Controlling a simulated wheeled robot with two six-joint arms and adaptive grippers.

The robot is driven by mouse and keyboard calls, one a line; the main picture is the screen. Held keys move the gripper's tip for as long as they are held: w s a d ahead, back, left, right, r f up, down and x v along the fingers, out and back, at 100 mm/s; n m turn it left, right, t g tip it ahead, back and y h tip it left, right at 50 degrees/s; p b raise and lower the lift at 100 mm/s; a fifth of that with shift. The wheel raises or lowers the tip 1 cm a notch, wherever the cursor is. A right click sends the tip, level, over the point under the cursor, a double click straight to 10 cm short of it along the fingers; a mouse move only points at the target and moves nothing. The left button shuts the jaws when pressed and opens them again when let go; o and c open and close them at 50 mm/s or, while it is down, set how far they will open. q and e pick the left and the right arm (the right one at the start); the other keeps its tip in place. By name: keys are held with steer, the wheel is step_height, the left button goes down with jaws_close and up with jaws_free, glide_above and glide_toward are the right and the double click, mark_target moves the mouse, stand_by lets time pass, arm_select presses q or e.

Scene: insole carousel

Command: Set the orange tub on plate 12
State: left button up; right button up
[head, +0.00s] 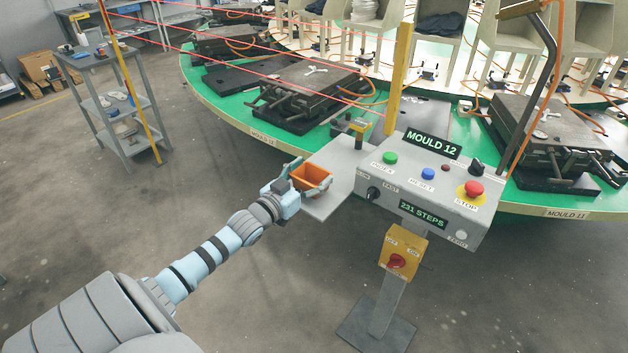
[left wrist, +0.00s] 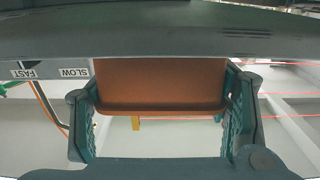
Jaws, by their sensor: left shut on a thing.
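The orange tub (head: 311,176) is held over or on a light grey shelf (head: 322,207) beside the console; I cannot tell if it touches. My left gripper (head: 308,184) is shut on it. In the left wrist view the tub (left wrist: 160,85) sits between the two teal fingers of my left gripper (left wrist: 162,125). The console display (head: 433,142) reads MOULD 12. My right gripper does not show.
The grey console (head: 425,190) with buttons and a yellow switch box (head: 402,252) stands right of the tub. Red beams cross above the carousel, between yellow posts (head: 399,80). A trolley (head: 110,100) stands at left. MOULD 11 is labelled at right.

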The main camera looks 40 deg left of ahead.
arm_select(q)
steer(key=shift+f, duration=0.2)
steer(key=o, duration=1.2)
steer(key=shift+r, duration=0.1)
steer(key=shift+c, duration=0.2)
